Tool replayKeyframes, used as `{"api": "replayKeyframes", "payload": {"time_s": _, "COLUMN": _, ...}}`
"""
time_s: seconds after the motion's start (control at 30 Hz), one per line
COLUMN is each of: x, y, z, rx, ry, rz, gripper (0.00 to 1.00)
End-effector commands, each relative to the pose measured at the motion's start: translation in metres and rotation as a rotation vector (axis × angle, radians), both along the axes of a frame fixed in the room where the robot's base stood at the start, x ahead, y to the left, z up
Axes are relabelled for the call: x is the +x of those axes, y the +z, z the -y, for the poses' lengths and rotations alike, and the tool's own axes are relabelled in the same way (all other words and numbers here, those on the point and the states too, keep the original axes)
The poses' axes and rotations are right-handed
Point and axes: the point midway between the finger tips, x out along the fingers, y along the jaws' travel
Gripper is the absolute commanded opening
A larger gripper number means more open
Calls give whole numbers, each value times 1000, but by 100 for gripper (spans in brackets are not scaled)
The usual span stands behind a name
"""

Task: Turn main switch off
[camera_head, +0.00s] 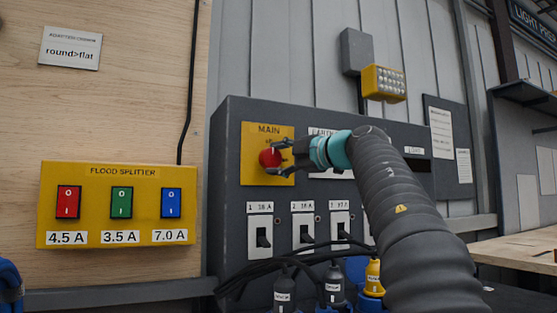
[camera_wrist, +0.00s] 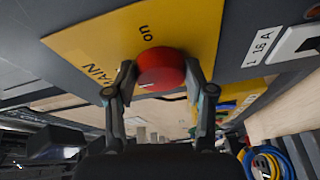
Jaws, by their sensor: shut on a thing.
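The main switch is a round red knob (camera_head: 268,158) on a yellow plate (camera_head: 262,176) lettered MAIN, on the dark grey panel's upper left. My gripper (camera_head: 279,160) reaches it from the right in the head view. In the wrist view, the red knob (camera_wrist: 161,69) sits between the two fingers of my gripper (camera_wrist: 160,78), which are shut on its sides. The word "on" shows on the yellow plate (camera_wrist: 105,45) beside the knob. A white mark shows on the knob's lower part. My fingers partly cover the plate's lettering in the head view.
Below the knob are several labelled breaker switches (camera_head: 264,238) and black cables (camera_head: 290,256) with plugs. A yellow flood splitter box (camera_head: 118,205) with red, green and blue rockers is at left.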

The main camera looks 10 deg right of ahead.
Motion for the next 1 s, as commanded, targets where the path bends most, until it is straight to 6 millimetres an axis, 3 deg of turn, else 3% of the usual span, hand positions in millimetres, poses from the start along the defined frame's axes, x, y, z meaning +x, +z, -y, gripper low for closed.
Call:
{"api": "replayKeyframes", "payload": {"time_s": 0.57, "x": 0, "y": 1, "z": 0, "rx": -29, "ry": 0, "rz": 8, "gripper": 19}}
{"api": "replayKeyframes", "payload": {"time_s": 0.6, "x": 0, "y": 1, "z": 0, "rx": -29, "ry": 0, "rz": 8, "gripper": 61}}
{"api": "replayKeyframes", "payload": {"time_s": 0.67, "x": 0, "y": 1, "z": 0, "rx": -30, "ry": 0, "rz": 7, "gripper": 76}}
{"api": "replayKeyframes", "payload": {"time_s": 1.0, "x": -1, "y": 1, "z": 0, "rx": -29, "ry": 0, "rz": 7, "gripper": 79}}
